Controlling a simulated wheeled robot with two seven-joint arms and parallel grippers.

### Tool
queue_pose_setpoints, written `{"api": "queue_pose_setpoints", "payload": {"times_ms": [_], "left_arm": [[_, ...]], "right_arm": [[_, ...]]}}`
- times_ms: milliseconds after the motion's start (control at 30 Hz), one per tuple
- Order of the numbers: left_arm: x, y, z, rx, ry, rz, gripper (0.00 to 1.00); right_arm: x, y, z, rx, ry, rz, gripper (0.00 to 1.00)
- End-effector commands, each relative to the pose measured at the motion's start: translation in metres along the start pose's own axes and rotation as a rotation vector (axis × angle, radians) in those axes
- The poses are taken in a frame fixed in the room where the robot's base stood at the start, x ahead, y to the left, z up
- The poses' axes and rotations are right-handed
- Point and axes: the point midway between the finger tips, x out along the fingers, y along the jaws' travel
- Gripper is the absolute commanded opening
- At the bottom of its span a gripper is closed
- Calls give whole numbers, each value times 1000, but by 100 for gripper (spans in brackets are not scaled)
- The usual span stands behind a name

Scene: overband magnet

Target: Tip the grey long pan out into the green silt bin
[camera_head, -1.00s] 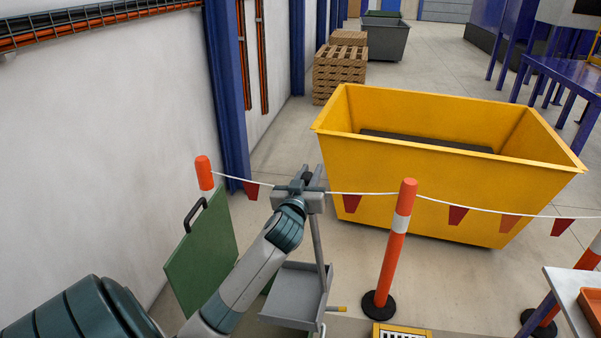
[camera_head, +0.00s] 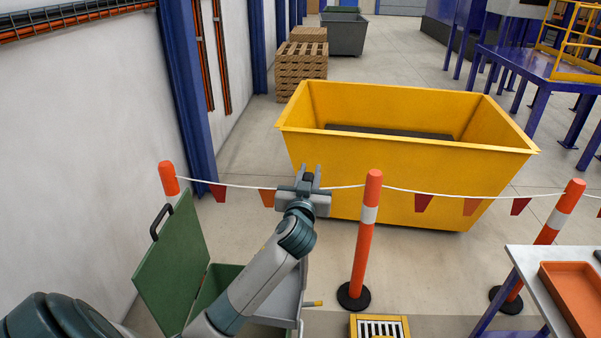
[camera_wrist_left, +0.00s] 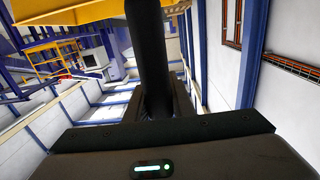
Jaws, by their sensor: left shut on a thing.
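My left gripper (camera_head: 308,182) is shut on the grey long pan's handle. In the left wrist view a dark rod, the handle (camera_wrist_left: 155,50), stands between the fingers. The grey pan (camera_head: 286,306) is low in the head view, mostly hidden behind my left forearm, so its tilt and contents cannot be told. The green silt bin (camera_head: 218,282) is left of and behind the forearm, its green lid (camera_head: 172,262) standing open. The pan appears at the bin's right side; whether it is over the opening cannot be told. My right gripper is not in view.
A flagged rope runs between orange posts (camera_head: 366,235) in front of a large yellow skip (camera_head: 410,180). A floor grate (camera_head: 380,327) lies right of the pan. A table with an orange tray (camera_head: 575,290) stands at the right. A white wall is at left.

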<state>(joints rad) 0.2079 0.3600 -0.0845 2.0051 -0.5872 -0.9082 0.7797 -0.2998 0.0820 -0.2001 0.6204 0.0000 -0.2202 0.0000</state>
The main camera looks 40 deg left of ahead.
Motion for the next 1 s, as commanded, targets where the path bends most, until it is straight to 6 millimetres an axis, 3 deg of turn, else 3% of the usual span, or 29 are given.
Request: {"api": "queue_pose_setpoints", "payload": {"times_ms": [1000], "left_arm": [[-6,14,2,22,3,13,0]], "right_arm": [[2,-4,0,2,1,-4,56]]}}
